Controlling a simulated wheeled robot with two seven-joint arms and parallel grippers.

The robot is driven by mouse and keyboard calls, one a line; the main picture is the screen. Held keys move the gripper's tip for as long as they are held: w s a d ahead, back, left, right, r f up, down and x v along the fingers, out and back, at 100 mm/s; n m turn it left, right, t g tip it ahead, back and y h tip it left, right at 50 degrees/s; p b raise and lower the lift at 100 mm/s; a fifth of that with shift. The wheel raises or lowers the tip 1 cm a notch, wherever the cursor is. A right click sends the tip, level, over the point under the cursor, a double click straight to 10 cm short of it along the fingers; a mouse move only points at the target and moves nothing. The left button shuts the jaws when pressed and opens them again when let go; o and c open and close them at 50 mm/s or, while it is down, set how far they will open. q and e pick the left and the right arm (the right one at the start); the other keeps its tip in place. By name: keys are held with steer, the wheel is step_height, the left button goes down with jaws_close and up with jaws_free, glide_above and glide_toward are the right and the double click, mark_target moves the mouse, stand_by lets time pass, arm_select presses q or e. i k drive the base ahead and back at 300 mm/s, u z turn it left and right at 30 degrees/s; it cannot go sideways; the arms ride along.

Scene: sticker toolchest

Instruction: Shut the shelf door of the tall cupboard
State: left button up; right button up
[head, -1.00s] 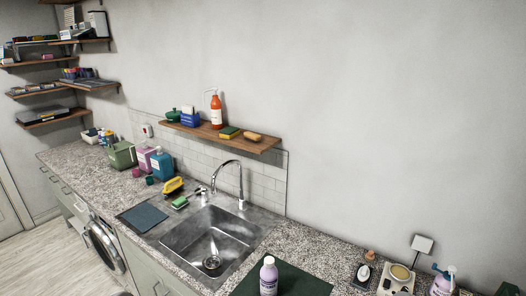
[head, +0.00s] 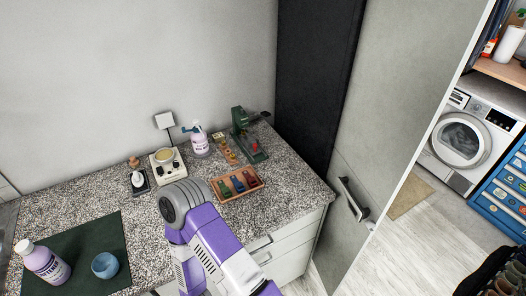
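The tall cupboard stands right of the counter in the head view. Its side is a dark panel (head: 318,75) and its front is a grey door panel (head: 410,70). A bar handle (head: 353,199) sits low on the grey front, below a seam. I cannot tell for sure whether the grey panel is ajar; no shelves behind it show. A purple and grey link of my arm reaches up over the counter edge, left of the cupboard. No gripper fingers show.
The granite counter (head: 285,185) holds a wooden tray (head: 237,184), a green press-like tool (head: 246,135), a scale-like device (head: 167,165) and bottles. Through the opening at right are a washing machine (head: 462,139) and a blue drawer chest (head: 504,198). Wooden floor (head: 400,250) lies clear before the cupboard.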

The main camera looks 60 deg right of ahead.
mark_target(411, 56)
steer(key=z, duration=2.85)
steer(key=k, duration=0.2)
